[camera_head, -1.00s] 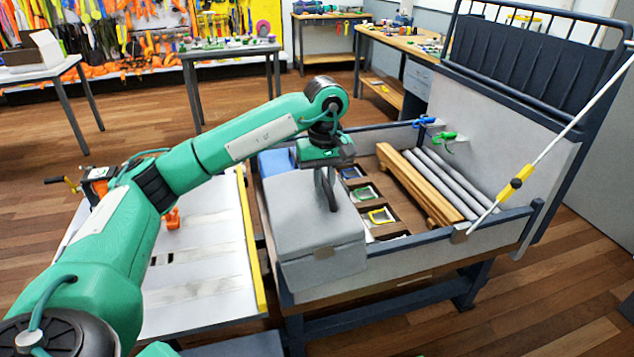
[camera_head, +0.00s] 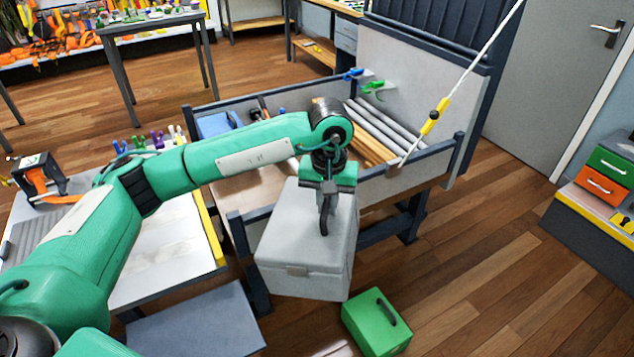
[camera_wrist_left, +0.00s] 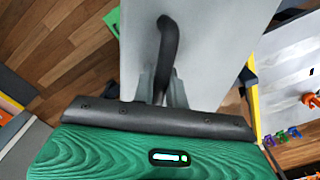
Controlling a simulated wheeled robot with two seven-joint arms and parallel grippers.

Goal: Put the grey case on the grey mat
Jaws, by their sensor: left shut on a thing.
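The grey case (camera_head: 305,245) is a large box with a lid, a front latch and a dark handle on top. My left gripper (camera_head: 325,205) is shut on that handle from above. The case hangs in front of the dark-framed bench, and I cannot tell its exact height. In the left wrist view the case (camera_wrist_left: 215,45) fills the middle, with its black handle between the fingers of my left gripper (camera_wrist_left: 163,85). A flat grey mat (camera_head: 195,325) lies low at the bottom, left of the case. My right gripper is not in view.
A green box (camera_head: 376,322) with a dark handle is on the floor right of the case. A white-topped table (camera_head: 165,245) with a yellow edge stands left. The bench rail (camera_head: 430,155) is behind the case. Wooden floor is open at the right.

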